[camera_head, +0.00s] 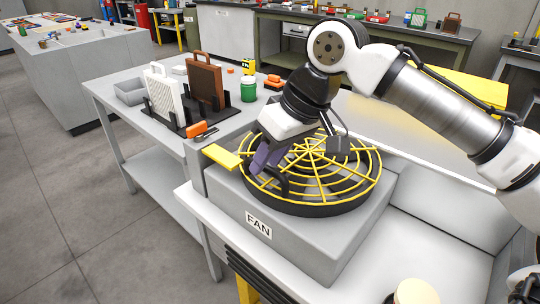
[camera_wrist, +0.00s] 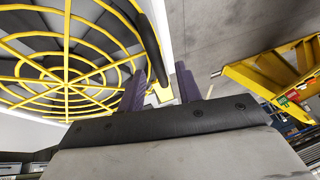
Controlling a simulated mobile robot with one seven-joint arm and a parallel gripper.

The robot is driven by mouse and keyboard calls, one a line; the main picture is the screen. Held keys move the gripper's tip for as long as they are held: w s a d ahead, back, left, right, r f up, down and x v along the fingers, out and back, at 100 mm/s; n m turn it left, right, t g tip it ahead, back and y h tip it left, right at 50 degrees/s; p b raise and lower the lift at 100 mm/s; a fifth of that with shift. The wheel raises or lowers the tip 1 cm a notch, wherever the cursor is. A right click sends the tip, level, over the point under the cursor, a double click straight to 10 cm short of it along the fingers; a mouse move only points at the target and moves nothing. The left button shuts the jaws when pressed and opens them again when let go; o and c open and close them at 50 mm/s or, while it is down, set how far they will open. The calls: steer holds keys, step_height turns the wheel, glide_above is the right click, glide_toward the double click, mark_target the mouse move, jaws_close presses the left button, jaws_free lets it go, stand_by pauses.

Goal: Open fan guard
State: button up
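The fan guard (camera_head: 318,160) is a round yellow wire grille lying flat and closed over the fan on a grey box labelled FAN (camera_head: 300,235). A curved black handle (camera_head: 284,182) stands at the guard's near left edge. In the wrist view the guard (camera_wrist: 62,65) fills the upper left, with the handle (camera_wrist: 149,45) beside it. My gripper (camera_head: 262,162) is tilted down at the handle. Its purple fingers (camera_wrist: 161,80) are apart, and the handle's lower end shows between them in the wrist view. I cannot tell whether they touch it.
A yellow tab (camera_head: 222,156) sticks out from the box's left corner. A table to the left holds white (camera_head: 163,92) and brown (camera_head: 205,82) panels in a black rack, a green jar (camera_head: 248,89) and orange pieces. The floor at left is clear.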

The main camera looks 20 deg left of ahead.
jaws_close()
steer(key=shift+r, duration=0.1)
stand_by(0.3)
